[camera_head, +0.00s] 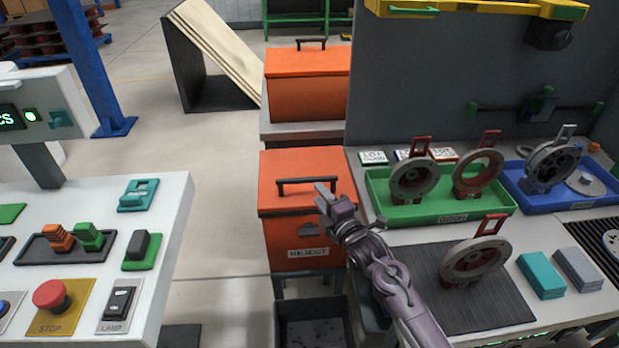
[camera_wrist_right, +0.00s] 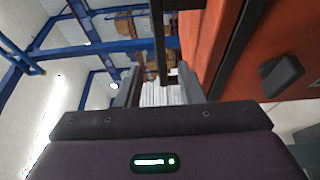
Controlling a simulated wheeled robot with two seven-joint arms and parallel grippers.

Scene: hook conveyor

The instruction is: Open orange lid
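The orange lid (camera_head: 300,165) lies closed on top of an orange box marked REJECT (camera_head: 300,252) in the head view. A black bar handle (camera_head: 305,181) stands on the lid. My right gripper (camera_head: 325,193) is at the right end of that handle, above the front of the lid. In the right wrist view its two fingers (camera_wrist_right: 158,90) are spread, with the dark handle bar (camera_wrist_right: 159,45) running between them. A gap shows on each side of the bar. The lid's orange side (camera_wrist_right: 205,40) is close on the right there. My left gripper is out of view.
A second orange box (camera_head: 308,85) with a handle stands behind. A control panel (camera_head: 175,215) with buttons is on the left. A workbench on the right holds a green tray (camera_head: 440,208) and a blue tray (camera_head: 562,202) of metal parts. A dark bin (camera_head: 312,330) sits below the box.

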